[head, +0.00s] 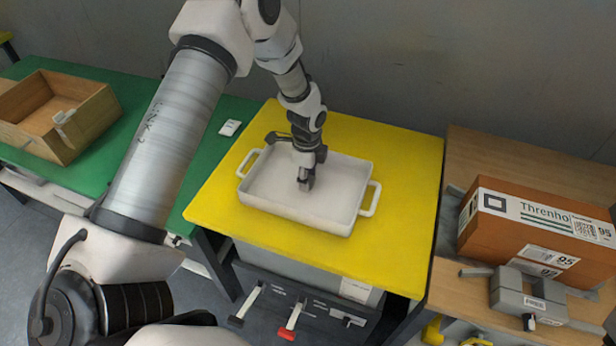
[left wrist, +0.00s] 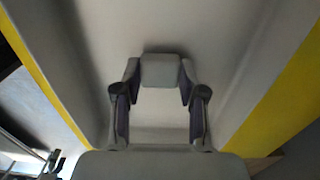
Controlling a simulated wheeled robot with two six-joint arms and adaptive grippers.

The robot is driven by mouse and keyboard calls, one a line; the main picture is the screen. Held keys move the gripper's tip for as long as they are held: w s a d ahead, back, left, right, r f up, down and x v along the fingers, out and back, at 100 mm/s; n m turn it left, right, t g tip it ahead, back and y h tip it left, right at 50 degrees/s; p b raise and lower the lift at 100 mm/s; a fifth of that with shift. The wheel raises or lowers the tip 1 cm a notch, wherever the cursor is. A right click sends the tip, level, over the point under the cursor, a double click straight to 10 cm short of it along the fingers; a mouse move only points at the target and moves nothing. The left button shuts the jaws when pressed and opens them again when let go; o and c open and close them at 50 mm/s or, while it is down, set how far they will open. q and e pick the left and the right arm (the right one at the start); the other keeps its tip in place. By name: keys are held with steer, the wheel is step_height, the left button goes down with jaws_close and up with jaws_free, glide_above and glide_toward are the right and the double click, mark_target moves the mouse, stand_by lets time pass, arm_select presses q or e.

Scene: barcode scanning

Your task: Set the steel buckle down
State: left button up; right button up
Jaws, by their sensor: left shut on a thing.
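My left gripper (head: 306,178) points down inside the white two-handled tray (head: 262,205), near its middle. In the left wrist view, the gripper (left wrist: 160,88) is shut on a small grey, block-like piece with rounded edges, which I take to be the steel buckle (left wrist: 160,71). The piece sits between the fingertips, above or on the tray floor; I cannot tell whether it touches. In the head view the piece is too small and too covered by the fingers to make out. My right gripper is not in view.
The tray stands on a yellow table (head: 405,200). A green table (head: 95,185) at left holds a wooden box (head: 85,130) and a small white item (head: 230,127). A wooden table at right holds an orange-brown carton (head: 530,235) and a grey device (head: 528,297). The tray floor around the gripper looks clear.

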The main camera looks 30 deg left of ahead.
arm_select(q)
steer(key=shift+w+f, duration=0.1)
steer(key=shift+f, duration=0.65)
steer(key=shift+r, duration=0.1)
steer(key=o, duration=1)
steer(key=shift+o, duration=0.6)
steer(key=shift+f, duration=0.2)
steer(key=shift+r, duration=0.1)
